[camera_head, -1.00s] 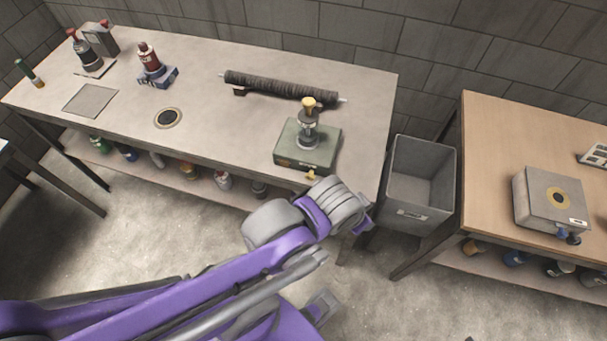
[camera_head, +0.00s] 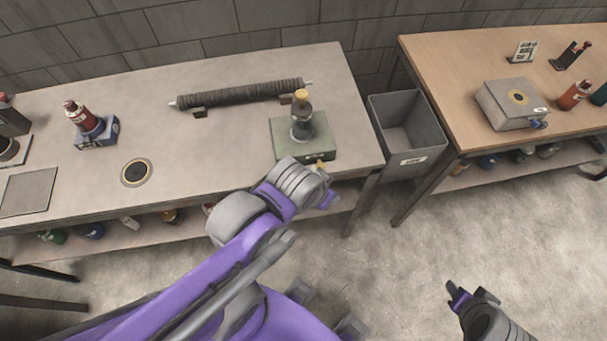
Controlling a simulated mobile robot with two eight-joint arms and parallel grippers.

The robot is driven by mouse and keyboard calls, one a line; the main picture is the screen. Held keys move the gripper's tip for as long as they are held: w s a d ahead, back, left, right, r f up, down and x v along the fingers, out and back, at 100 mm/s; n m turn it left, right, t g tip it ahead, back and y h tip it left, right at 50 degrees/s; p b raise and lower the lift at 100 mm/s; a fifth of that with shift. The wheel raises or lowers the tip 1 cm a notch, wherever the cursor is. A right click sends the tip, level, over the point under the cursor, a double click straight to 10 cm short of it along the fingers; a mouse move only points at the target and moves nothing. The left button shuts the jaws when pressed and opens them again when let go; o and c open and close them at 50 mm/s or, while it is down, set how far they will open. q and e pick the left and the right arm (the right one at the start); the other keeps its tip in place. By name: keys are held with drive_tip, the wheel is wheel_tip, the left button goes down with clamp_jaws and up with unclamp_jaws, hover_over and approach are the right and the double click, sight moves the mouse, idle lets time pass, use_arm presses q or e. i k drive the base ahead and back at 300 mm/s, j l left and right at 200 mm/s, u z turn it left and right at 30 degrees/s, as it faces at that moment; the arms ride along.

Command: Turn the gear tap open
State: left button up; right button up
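A green box (camera_head: 290,150) stands near the right end of the grey bench. It carries a dark fitting with a yellow top (camera_head: 302,118). A small yellow tap (camera_head: 319,166) sticks out of the box's front. My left gripper (camera_head: 328,196) is just below and in front of this tap in the picture; contact cannot be told. Its fingers are mostly hidden by its wrist. A grey box (camera_head: 510,108) on the wooden table has a blue tap (camera_head: 539,124) at its front. My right gripper (camera_head: 468,296) is low at the right, over the floor, away from both taps; its opening is unclear.
A dark mesh-wrapped tube (camera_head: 240,94) lies behind the green box. A grey bin (camera_head: 412,155) stands between the bench and the wooden table (camera_head: 440,70). A red bottle on a blue stand (camera_head: 90,130) is at the left. Open floor lies in front.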

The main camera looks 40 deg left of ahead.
sight(320, 164)
drive_tip(key=k+j, duration=0.65)
drive_tip(key=j, duration=0.15)
drive_tip(key=k+j+z, duration=0.1)
drive_tip(key=k+j, duration=0.5)
drive_tip(key=j, duration=0.2)
